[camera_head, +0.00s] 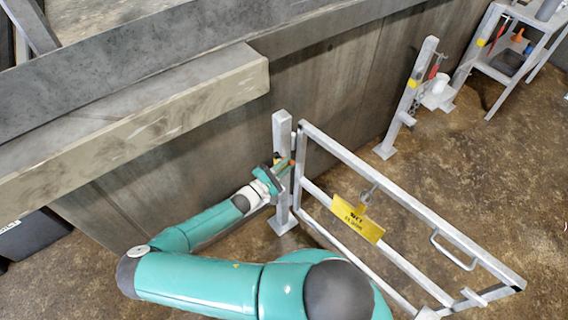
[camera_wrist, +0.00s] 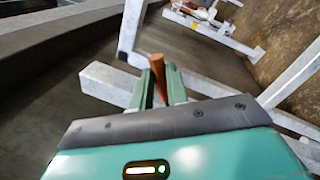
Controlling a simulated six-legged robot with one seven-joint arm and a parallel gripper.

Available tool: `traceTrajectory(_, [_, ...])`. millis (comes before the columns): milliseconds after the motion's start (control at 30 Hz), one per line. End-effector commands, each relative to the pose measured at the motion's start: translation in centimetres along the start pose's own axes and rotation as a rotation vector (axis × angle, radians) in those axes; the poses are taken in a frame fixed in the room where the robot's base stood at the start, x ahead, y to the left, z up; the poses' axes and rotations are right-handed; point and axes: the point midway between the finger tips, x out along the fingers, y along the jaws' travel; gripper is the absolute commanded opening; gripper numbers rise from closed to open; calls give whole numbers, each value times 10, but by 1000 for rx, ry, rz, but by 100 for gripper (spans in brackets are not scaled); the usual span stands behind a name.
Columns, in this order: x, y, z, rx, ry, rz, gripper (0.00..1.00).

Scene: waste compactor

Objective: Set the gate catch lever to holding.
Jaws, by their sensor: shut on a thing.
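The gate (camera_head: 412,210) is a grey metal frame swung out from its post (camera_head: 283,140), with a yellow sign (camera_head: 357,219) and a pull handle (camera_head: 453,252). My gripper (camera_head: 283,168) is at the post, near the gate's hinge-side edge. In the wrist view, my gripper (camera_wrist: 162,85) has its green fingers shut on an orange-brown rod (camera_wrist: 157,66), which looks like the catch lever's grip. The rod's top sticks out beyond the fingertips. The lever's mount and its marked positions are hidden or too small to read.
A second post (camera_head: 409,100) with red and white parts stands at the back right, near a shelf rack (camera_head: 512,50). A concrete wall (camera_head: 335,80) and a thick beam (camera_head: 150,120) lie behind and left. Brown floor is open to the right of the gate.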

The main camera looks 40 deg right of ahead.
Motion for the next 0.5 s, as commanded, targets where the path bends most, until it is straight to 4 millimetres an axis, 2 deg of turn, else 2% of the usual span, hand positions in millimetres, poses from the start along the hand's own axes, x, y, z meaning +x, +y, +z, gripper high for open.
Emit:
traceTrajectory(367, [0, -1, 0, 4, 0, -1, 0])
traceTrajectory(400, [0, -1, 0, 4, 0, -1, 22])
traceTrajectory(500, [0, -1, 0, 3, 0, -1, 38])
